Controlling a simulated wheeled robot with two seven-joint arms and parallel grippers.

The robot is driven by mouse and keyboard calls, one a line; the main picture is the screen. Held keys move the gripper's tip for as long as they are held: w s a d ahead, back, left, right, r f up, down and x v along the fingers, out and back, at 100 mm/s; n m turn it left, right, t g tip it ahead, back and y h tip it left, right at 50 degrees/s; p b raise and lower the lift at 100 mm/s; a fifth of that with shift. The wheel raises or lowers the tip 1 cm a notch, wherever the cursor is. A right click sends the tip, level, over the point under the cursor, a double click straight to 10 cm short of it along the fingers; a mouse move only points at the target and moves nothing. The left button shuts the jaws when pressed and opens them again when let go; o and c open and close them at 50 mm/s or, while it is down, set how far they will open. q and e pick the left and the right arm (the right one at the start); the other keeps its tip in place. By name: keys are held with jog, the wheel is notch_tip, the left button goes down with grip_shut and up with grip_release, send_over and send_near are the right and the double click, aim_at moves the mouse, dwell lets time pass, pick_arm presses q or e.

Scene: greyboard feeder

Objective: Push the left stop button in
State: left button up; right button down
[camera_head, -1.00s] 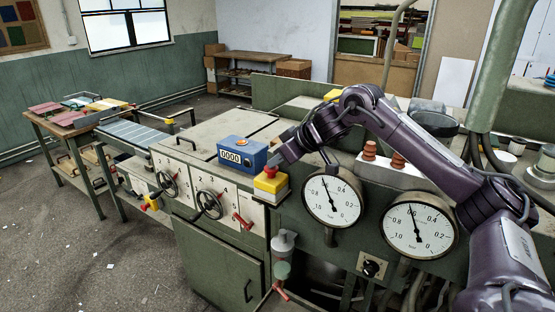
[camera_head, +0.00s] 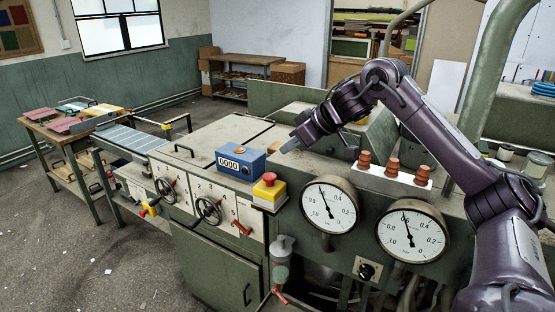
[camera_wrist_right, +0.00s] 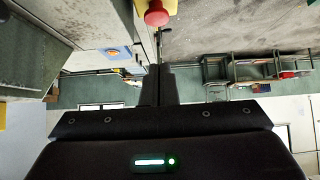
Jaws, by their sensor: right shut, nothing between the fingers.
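A red mushroom stop button (camera_head: 270,178) sits on a yellow box (camera_head: 267,192) at the machine's front edge, right of the blue counter box. Its red cap also shows at the top of the right wrist view (camera_wrist_right: 156,14). A second yellow piece with red (camera_head: 149,208) is low on the machine's left front; it is too small to tell its details. My right gripper (camera_head: 289,147) is shut and empty, above and right of the yellow box, apart from it. Its closed fingers show in the right wrist view (camera_wrist_right: 158,85). My left gripper is out of view.
The blue counter box (camera_head: 241,160) stands just left of the yellow box. Two round gauges (camera_head: 328,204) and a row of brown insulators (camera_head: 392,168) lie to the right. Handwheels (camera_head: 208,210) are on the front.

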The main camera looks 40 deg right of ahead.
jog(key=v, duration=0.4)
jog(key=shift+r, duration=0.15)
jog(key=shift+w, duration=0.15)
